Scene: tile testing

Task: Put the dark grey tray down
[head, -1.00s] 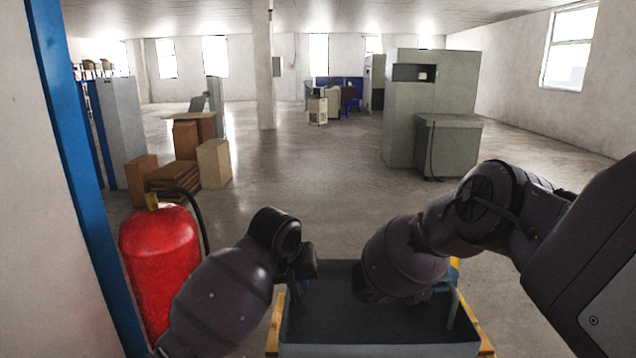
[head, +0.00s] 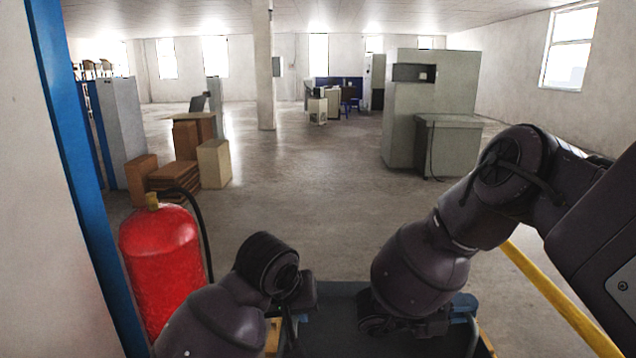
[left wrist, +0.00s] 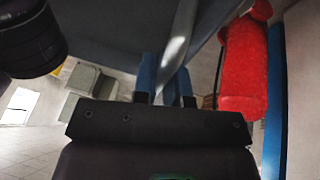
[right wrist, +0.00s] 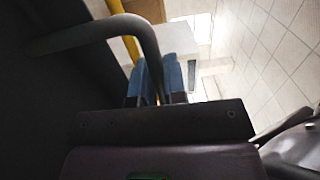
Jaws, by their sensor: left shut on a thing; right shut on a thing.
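The dark grey tray (head: 340,326) is at the bottom middle of the head view, its near side cut off by the picture edge. My left gripper (left wrist: 165,88) is shut on the tray's left bar handle, which passes between its blue fingers in the left wrist view. In the head view my left wrist hides that grip. My right gripper (right wrist: 158,82) is shut on the other bar handle; the dark inside of the tray shows beside it. In the head view its blue fingers (head: 464,306) show at the tray's right side. I cannot tell whether the tray touches anything below.
A red fire extinguisher (head: 163,265) stands close on the left, beside a blue post (head: 80,190). A yellow bar (head: 560,298) slants across the floor at right. Wooden edges (head: 273,336) show beside the tray. Brown boxes (head: 186,150) and grey cabinets (head: 405,125) stand farther off, with clear floor between.

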